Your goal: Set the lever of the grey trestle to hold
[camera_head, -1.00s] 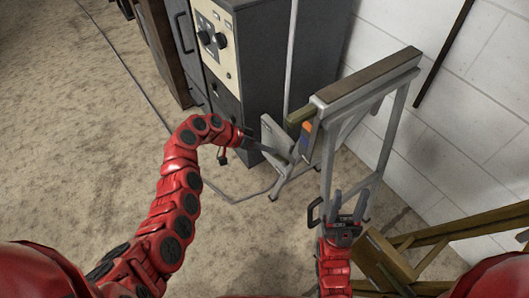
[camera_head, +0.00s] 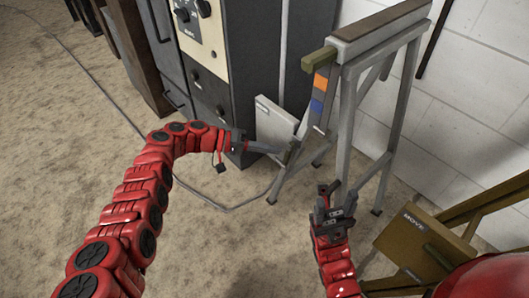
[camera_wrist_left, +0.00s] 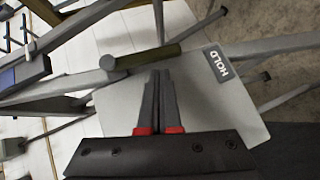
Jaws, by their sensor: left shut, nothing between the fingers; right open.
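The grey trestle (camera_head: 347,115) stands right of centre with a brown top beam. An olive bar (camera_head: 319,62) sticks out left near its top; orange and blue marks show on its leg. A light grey plate (camera_head: 276,122) is low on its left side; in the left wrist view this plate (camera_wrist_left: 110,115) is labelled HOLD (camera_wrist_left: 217,64). My left gripper (camera_head: 285,150) is shut and empty in front of the plate. In the left wrist view its tips (camera_wrist_left: 160,72) are close to an olive rod (camera_wrist_left: 152,57); I cannot tell if they touch. My right gripper (camera_head: 335,195) is open, below the trestle.
A dark cabinet (camera_head: 255,60) with a knobbed panel stands behind on the left. A brown wooden frame with a plate labelled MOVE (camera_head: 412,245) is at the lower right. A white block wall (camera_head: 480,80) is at the right. A cable lies on the open floor.

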